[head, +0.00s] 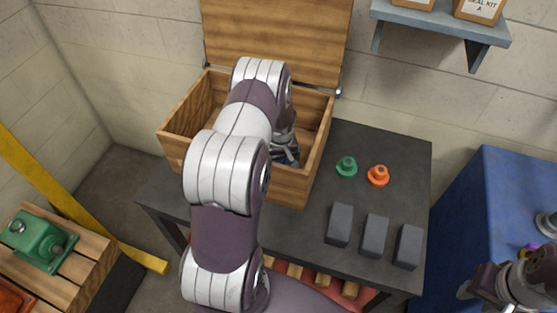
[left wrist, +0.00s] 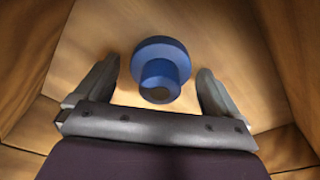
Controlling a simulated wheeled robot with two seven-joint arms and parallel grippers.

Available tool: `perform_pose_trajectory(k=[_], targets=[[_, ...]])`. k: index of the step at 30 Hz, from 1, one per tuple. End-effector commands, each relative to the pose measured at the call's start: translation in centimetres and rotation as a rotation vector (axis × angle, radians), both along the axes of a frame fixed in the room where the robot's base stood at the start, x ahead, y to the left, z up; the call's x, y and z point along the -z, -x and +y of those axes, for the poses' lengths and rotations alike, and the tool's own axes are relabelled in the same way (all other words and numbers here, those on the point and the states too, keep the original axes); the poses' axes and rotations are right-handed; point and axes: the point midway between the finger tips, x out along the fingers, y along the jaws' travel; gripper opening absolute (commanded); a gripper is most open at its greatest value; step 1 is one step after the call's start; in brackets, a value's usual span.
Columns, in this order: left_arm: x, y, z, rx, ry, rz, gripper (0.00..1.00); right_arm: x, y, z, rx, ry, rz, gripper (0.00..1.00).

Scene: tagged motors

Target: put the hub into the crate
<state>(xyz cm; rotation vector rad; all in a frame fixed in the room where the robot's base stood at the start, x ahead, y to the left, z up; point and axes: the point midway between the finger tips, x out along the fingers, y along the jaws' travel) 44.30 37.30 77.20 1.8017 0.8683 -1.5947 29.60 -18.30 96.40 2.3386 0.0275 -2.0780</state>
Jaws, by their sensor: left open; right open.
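The wooden crate (head: 180,125) stands on the dark table with its lid (head: 275,35) raised. My left arm reaches down into it, and the arm hides much of the inside. In the left wrist view a blue flanged hub (left wrist: 160,80) is inside the crate. My left gripper (left wrist: 158,75) is open, with its fingers apart on either side of the hub and a gap on both sides. I cannot tell whether the hub rests flat on the floor. My right gripper (head: 475,288) is open at the lower right, by the blue-covered table, away from the crate.
On the dark table (head: 375,135) stand a green flanged piece (head: 346,167), an orange one (head: 378,175) and several grey blocks (head: 375,236). A shelf (head: 445,22) hangs on the wall. A green motor-like part (head: 40,240) sits on a slatted stand at left, near a yellow rail (head: 70,205).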

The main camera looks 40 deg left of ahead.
Motion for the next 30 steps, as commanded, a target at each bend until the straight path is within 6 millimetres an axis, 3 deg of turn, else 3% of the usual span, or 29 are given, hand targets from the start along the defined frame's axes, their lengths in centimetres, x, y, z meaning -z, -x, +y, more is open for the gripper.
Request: perform_pose_trajectory(k=[5, 12, 18, 30], targets=[[-1.6, 0.0, -0.1, -0.001, -0.002, -0.003, 0.96, -0.2, 0.0, 0.0, 0.000, 0.000, 0.000, 0.43], [-7.9, 0.5, -0.7, 0.001, -0.002, -0.005, 0.96, -0.1, 0.0, 0.0, 0.000, 0.000, 0.000, 0.43], [-11.5, 0.8, -1.1, 0.000, 0.000, -0.001, 0.96, 0.0, 0.0, 0.0, 0.000, 0.000, 0.000, 0.43], [-12.3, 0.9, -1.1, 0.000, 0.000, 0.000, 0.96, 0.0, 0.0, 0.0, 0.000, 0.000, 0.000, 0.43]])
